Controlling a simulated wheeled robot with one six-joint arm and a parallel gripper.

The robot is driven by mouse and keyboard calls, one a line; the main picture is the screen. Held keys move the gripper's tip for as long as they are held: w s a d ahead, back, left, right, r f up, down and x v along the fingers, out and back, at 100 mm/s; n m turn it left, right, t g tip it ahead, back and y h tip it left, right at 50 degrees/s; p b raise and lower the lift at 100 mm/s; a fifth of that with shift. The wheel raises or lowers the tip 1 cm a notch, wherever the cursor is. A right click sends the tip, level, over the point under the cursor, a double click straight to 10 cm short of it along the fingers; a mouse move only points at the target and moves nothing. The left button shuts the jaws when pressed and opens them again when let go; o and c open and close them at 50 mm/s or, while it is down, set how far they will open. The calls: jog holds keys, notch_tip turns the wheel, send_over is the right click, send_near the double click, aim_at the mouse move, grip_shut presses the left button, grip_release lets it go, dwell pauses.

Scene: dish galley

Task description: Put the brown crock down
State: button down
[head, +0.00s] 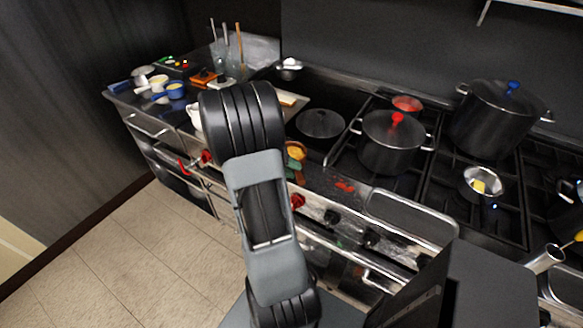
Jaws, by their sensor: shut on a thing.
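My arm rises through the middle of the head view, and its dark joint covers what lies behind it. My gripper is not visible; it seems hidden behind the arm. I cannot make out a brown crock for certain. A small orange-brown item (296,151) shows just right of the arm at the front edge of the stove, too small to identify. The steel counter (125,96) at the left carries several small things.
A dark pot with a red knob (392,140) and a larger pot with a blue knob (495,120) stand on the stove. A dark round pan (320,124) lies right of my arm. Blue-handled cups (175,91) crowd the left counter. The tiled floor (130,250) is clear.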

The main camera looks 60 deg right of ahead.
jog(key=shift+f+b, duration=0.45)
jog(key=shift+b, duration=0.05)
jog(key=c, duration=0.9)
grip_release()
jog(key=b+v, duration=0.1)
jog(key=v, duration=1.2)
jog(key=shift+w+a+r, duration=0.15)
jog(key=shift+w, duration=0.1)
